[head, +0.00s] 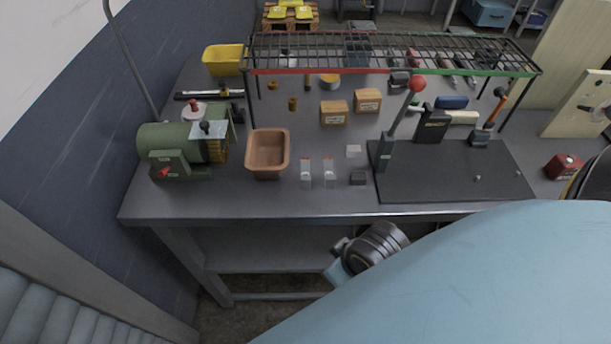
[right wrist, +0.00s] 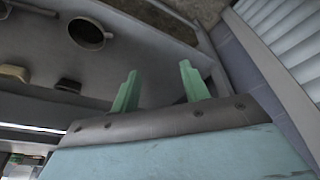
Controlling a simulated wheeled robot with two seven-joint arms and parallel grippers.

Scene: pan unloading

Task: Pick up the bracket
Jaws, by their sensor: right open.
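No part is clearly identifiable as the bracket. Small candidates stand on the grey workbench (head: 250,206) in the head view. Two upright pale pieces, a left one (head: 306,174) and a right one (head: 329,174), have orange tops. A small white piece (head: 353,151) and a dark grey block (head: 358,178) are to their right. A brown pan (head: 267,150) stands left of them. My right gripper (right wrist: 160,84) shows two green fingers in the right wrist view, spread apart with nothing between them. Its fingertips do not show in the head view. My left gripper is not in view.
A green grinder (head: 172,143) stands at the bench's left end. A wire rack (head: 390,52) spans the back. A lever tool (head: 384,150) rises from a dark plate (head: 455,172) at right. Two cardboard boxes (head: 334,113) (head: 368,100) sit behind. The front left bench strip is clear.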

